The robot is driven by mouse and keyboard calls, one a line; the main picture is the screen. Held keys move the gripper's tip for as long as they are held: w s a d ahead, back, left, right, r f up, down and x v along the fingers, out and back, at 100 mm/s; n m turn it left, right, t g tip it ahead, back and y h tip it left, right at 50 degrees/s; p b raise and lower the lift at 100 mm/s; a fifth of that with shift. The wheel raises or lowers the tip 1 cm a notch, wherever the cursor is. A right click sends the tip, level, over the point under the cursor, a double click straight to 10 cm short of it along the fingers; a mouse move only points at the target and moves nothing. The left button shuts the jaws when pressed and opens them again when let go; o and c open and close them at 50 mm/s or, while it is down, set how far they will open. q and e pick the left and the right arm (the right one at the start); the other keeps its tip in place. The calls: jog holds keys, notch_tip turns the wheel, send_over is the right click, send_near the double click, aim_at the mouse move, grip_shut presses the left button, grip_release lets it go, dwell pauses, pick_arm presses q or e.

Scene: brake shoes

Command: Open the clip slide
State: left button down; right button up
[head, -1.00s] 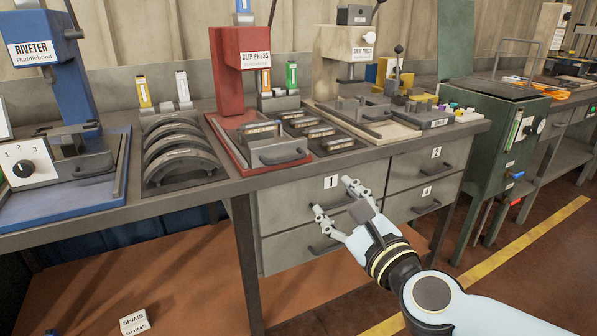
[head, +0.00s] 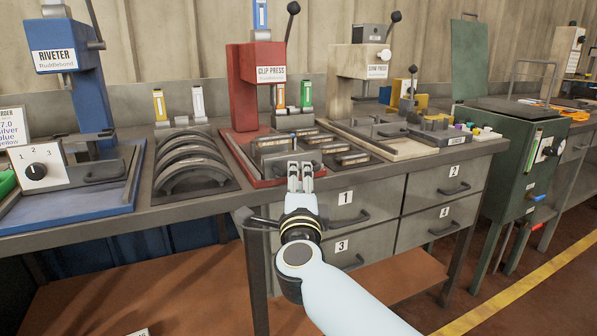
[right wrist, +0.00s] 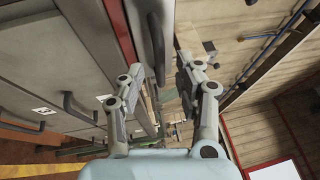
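The red clip press (head: 256,90) stands on the bench, labelled CLIP PRESS. At its base the clip slide (head: 272,147) is a grey block on the red plate; its front handle is hidden behind my right gripper in the head view. My right gripper (head: 300,168) is at the bench's front edge, just in front of the slide. In the right wrist view its two fingers (right wrist: 160,80) are apart, with a dark grey bar (right wrist: 158,45), seemingly the handle, showing in the gap beyond. I cannot tell whether they touch it. My left gripper is out of view.
Dark clip holders (head: 330,148) lie right of the slide. The curved brake shoes (head: 190,160) in a rack and the blue riveter (head: 72,90) are to the left. Numbered drawers (head: 375,195) with handles are below the bench top. The shim press (head: 358,75) stands to the right.

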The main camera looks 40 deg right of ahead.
aim_at(299, 172)
jog(key=shift+x, duration=1.65)
jog(key=shift+c, duration=0.2)
jog(key=shift+f, duration=0.1)
grip_shut()
